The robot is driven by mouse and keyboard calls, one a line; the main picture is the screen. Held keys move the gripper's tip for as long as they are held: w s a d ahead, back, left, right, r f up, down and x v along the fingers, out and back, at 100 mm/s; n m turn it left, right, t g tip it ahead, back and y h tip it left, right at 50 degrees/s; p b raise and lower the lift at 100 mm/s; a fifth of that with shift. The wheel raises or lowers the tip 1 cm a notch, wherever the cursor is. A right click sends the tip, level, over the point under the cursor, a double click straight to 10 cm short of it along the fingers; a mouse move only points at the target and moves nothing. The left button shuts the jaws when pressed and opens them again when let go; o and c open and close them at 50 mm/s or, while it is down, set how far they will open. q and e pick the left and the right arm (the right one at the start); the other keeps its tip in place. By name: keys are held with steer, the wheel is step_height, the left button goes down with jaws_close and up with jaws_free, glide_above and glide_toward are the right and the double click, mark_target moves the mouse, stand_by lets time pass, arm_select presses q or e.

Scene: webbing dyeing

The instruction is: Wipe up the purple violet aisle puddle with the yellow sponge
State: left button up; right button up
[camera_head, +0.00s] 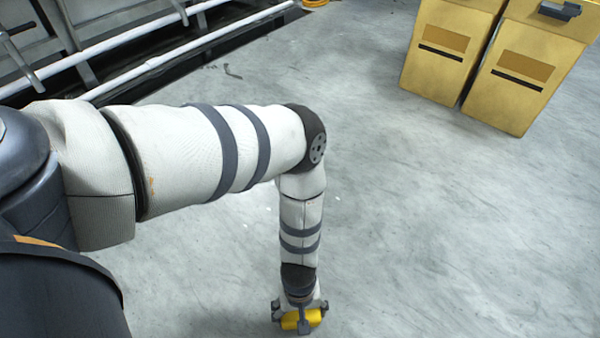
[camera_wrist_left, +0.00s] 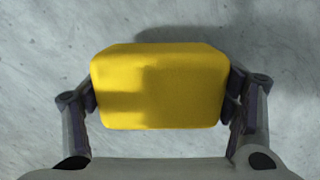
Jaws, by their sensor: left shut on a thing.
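The yellow sponge (camera_head: 301,318) is between the fingers of my left gripper (camera_head: 299,317) near the bottom of the head view. In the left wrist view the sponge (camera_wrist_left: 160,86) fills the gap between both fingers of the left gripper (camera_wrist_left: 162,95), which is shut on it. The arm points down over the grey floor. I cannot tell whether the sponge touches the floor. No purple puddle shows in either view. My right gripper is not in view.
Two yellow cabinets (camera_head: 450,50) (camera_head: 525,75) stand at the upper right. White rails (camera_head: 150,62) run along a dark trough at the upper left. The grey concrete floor (camera_head: 430,220) between them is clear.

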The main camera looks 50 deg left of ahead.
arm_select(q)
steer(key=shift+r+p, duration=1.7)
steer(key=shift+r, duration=0.8)
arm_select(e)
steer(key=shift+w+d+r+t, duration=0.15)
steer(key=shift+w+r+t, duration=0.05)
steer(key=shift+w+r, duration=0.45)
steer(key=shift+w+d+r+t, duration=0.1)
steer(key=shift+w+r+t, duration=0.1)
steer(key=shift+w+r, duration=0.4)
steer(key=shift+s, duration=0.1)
